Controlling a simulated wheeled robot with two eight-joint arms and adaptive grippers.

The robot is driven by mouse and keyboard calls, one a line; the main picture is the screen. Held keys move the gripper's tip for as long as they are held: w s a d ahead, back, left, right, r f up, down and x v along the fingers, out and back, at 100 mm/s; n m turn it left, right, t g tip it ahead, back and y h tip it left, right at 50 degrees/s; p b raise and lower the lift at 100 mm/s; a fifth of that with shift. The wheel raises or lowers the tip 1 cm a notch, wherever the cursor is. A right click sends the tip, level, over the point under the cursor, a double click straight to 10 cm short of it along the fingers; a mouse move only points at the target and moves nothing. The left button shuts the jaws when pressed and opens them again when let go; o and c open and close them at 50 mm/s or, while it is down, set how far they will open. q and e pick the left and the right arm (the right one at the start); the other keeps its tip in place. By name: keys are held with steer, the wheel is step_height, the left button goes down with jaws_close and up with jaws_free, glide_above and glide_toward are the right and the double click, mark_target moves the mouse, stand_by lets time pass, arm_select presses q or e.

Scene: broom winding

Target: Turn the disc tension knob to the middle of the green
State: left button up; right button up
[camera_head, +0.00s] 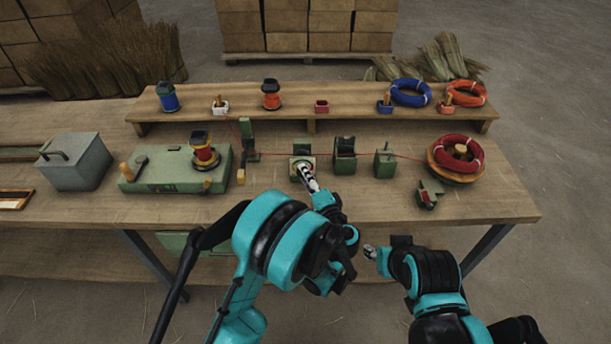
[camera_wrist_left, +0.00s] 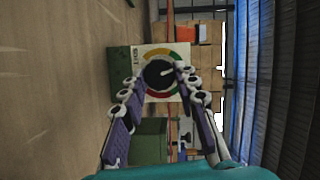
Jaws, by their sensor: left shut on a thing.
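The disc tension unit (camera_head: 303,149) is a small green box with a pale dial plate on the workbench. In the left wrist view its plate (camera_wrist_left: 143,58) carries a yellow, green and red arc around a black knob (camera_wrist_left: 156,74). The knob's white pointer points right and slightly up, towards the green side; a finger partly covers the arc there. My left gripper (camera_head: 306,172) reaches the front of the dial, its fingers on both sides of the knob and shut on it. My right gripper (camera_head: 370,252) hangs before the bench edge, too small to judge.
A red thread runs behind the dial towards a red coil (camera_head: 455,153) on a wooden turntable. A green post (camera_head: 385,162) and a dark wheel (camera_head: 345,155) stand right of the dial. A green machine (camera_head: 160,170) with a red spool stands left. The front bench strip is mostly clear.

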arm_select(q)
steer(key=shift+f+m+t, duration=0.2)
steer(key=shift+m+t, duration=0.4)
steer(key=shift+m, duration=1.1)
steer(key=o, duration=1.2)
steer(key=shift+c, duration=0.2)
